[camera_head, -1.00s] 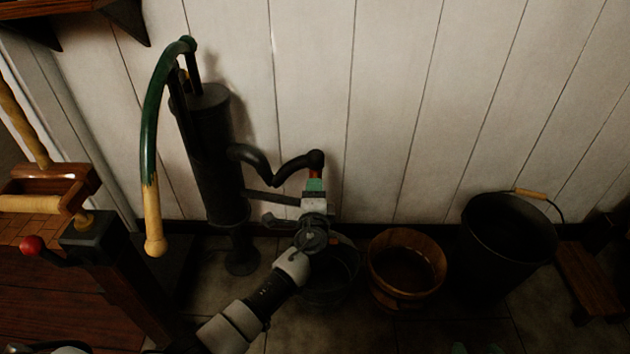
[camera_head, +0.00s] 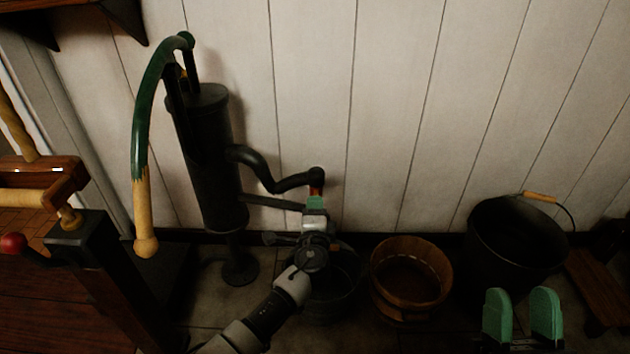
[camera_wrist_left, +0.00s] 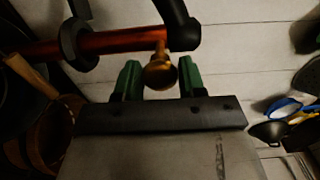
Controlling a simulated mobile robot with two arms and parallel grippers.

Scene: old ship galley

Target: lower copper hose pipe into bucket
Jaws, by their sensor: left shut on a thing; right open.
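The copper hose pipe (camera_head: 317,190) shows as a short reddish piece under the end of the black pump spout (camera_head: 290,184). In the left wrist view the copper pipe (camera_wrist_left: 115,42) runs sideways from a black ring to a black elbow, with a brass knob (camera_wrist_left: 160,72) on it. My left gripper (camera_head: 315,203) is shut on this knob, between its green fingers (camera_wrist_left: 161,78). The dark bucket (camera_head: 335,298) stands below the left gripper, partly hidden by my left wrist. My right gripper (camera_head: 523,312) is open and empty at the lower right.
A black hand pump (camera_head: 208,150) with a green and yellow handle (camera_head: 145,160) stands at the wall. A wooden tub (camera_head: 440,282) and a larger black bucket (camera_head: 500,240) stand to the right.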

